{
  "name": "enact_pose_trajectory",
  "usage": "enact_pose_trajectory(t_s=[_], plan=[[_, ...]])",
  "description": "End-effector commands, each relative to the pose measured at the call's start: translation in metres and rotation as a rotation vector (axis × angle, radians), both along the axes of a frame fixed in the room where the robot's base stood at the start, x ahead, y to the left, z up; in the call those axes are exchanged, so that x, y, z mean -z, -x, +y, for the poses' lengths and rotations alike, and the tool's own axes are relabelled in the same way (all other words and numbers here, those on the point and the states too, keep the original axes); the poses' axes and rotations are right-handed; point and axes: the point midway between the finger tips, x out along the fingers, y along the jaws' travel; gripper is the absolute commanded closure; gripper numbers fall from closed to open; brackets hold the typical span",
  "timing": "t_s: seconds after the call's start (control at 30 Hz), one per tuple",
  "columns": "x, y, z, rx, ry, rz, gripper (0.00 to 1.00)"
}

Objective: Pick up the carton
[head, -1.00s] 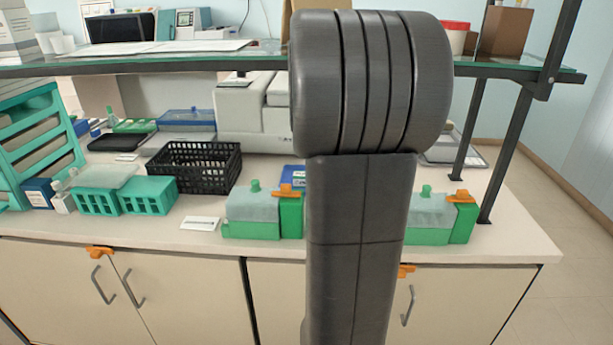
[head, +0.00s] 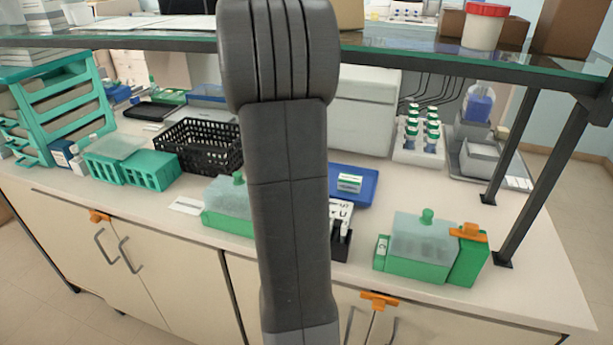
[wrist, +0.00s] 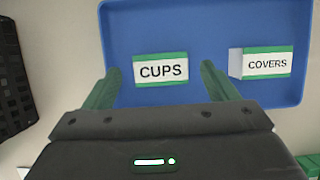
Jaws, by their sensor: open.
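Two small white-and-green cartons lie on a blue tray (wrist: 205,30) in the wrist view. One carton is labelled CUPS (wrist: 161,70), the other COVERS (wrist: 266,63). My gripper (wrist: 160,78) is open, with its two green fingers on either side of the CUPS carton in the picture. Whether they touch it, or how high they are above it, I cannot tell. The COVERS carton is to the right, outside the fingers. In the head view the blue tray (head: 367,174) shows one carton (head: 349,183), its label too small to read. My arm hides the gripper and the tray's left part there.
A black basket (head: 198,147) stands left of my arm. A green staining box (head: 421,245) with an orange clip stands at the front right. A white rack (head: 417,155) of bottles is behind the tray. A glass shelf (head: 400,50) crosses above the bench on dark posts.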

Motion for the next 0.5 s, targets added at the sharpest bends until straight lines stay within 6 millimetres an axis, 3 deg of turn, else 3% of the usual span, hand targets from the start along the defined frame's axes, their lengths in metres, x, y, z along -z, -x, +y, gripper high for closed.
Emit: enact_pose_trajectory(t_s=[0.13, 0.43, 0.5], plan=[[0.02, -0.008, -0.003, 0.0, 0.001, 0.001, 0.2], [0.024, -0.01, -0.004, 0.0, 0.0, -0.001, 0.2], [0.024, -0.01, -0.004, 0.0, 0.0, -0.001, 0.32]])
